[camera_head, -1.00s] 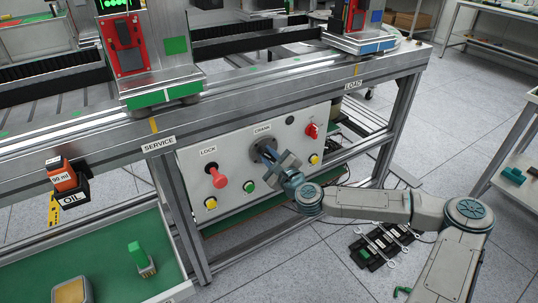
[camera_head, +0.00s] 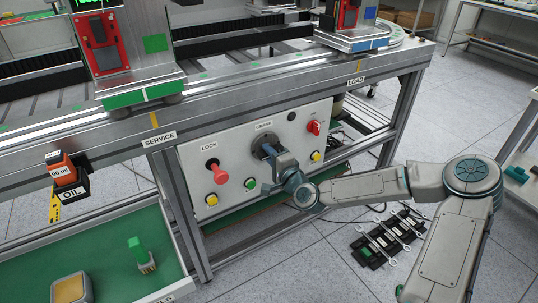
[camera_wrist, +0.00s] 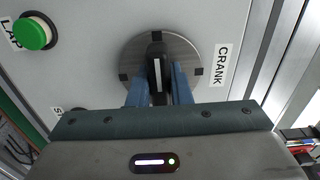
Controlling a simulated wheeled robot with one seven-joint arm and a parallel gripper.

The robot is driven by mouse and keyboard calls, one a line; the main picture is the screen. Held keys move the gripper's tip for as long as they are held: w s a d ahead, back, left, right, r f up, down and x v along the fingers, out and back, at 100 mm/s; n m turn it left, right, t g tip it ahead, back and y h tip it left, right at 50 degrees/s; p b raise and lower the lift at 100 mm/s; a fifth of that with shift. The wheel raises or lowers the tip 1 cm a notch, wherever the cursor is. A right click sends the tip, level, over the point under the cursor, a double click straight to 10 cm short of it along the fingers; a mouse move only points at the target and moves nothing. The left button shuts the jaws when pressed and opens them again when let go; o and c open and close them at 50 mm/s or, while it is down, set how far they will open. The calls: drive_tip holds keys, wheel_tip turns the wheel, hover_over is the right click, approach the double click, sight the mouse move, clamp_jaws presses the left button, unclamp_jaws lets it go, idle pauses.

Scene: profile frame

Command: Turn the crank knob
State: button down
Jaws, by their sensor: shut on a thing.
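The crank knob is a round grey disc with a black raised grip across it, on the white panel under the CRANK label. In the wrist view the crank knob (camera_wrist: 195,45) fills the upper middle, its black grip standing nearly upright in the picture. My gripper (camera_wrist: 158,85) has its two blue fingers on either side of that grip and is shut on it. In the head view my gripper (camera_head: 276,158) reaches the panel from the lower right and covers part of the crank knob (camera_head: 261,150).
The panel (camera_head: 235,165) also carries a red LOCK knob (camera_head: 214,171), a red switch (camera_head: 314,127) and green and yellow buttons close by. A rail bench with carriages is above. Black racks (camera_head: 390,237) lie on the floor below my arm.

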drive_tip(key=shift+f+n, duration=0.1)
drive_tip(key=shift+n, duration=0.5)
drive_tip(key=c, duration=1.3)
unclamp_jaws()
drive_tip(key=shift+s, duration=0.1)
drive_tip(key=p+v, duration=0.1)
drive_tip(key=v, duration=1.2)
drive_tip(key=shift+s+d+p, duration=0.25)
drive_tip(key=shift+p, duration=0.15)
drive_tip(key=shift+n, duration=0.3)
